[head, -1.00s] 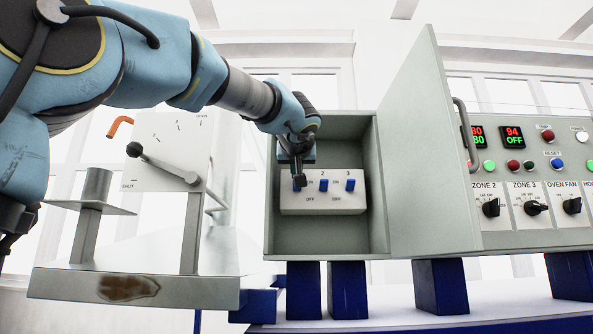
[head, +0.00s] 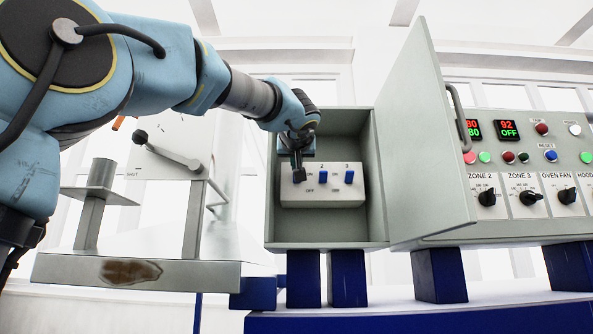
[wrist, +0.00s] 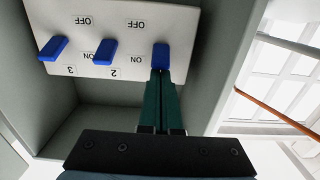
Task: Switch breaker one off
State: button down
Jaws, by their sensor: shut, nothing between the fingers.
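The white breaker plate (head: 335,194) is inside the open grey cabinet (head: 350,235). Its blue levers two (head: 323,176) and three (head: 349,177) stand up towards the ON side. My gripper (head: 299,178) is shut, with its fingers in front of the place of breaker one, which they hide in the head view. In the wrist view, which is upside down, breaker one's blue lever (wrist: 160,55) shows right at the fingertips (wrist: 160,74); contact cannot be told for sure. It looks level with levers two (wrist: 105,51) and three (wrist: 52,48).
The cabinet door (head: 425,140) stands open on the right, its handle (head: 459,118) facing the control panel (head: 540,170). The cabinet walls close in around the plate. A metal stand with a lever (head: 165,155) is at the left, below my arm.

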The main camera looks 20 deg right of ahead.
jog(key=shift+f+t+b, duration=0.3)
jog(key=shift+f+b, duration=0.15)
jog(key=shift+b, duration=1.25)
jog(key=s+a+f+t+h+b, duration=0.1)
jog(key=s+b, duration=0.3)
jog(key=b, duration=0.8)
jog(key=s+a+f+t+h+b, duration=0.1)
jog(key=s+a+f+t+b, duration=0.2)
jog(key=b, duration=0.9)
jog(key=shift+s+f, duration=0.7)
jog(key=shift+s, duration=0.25)
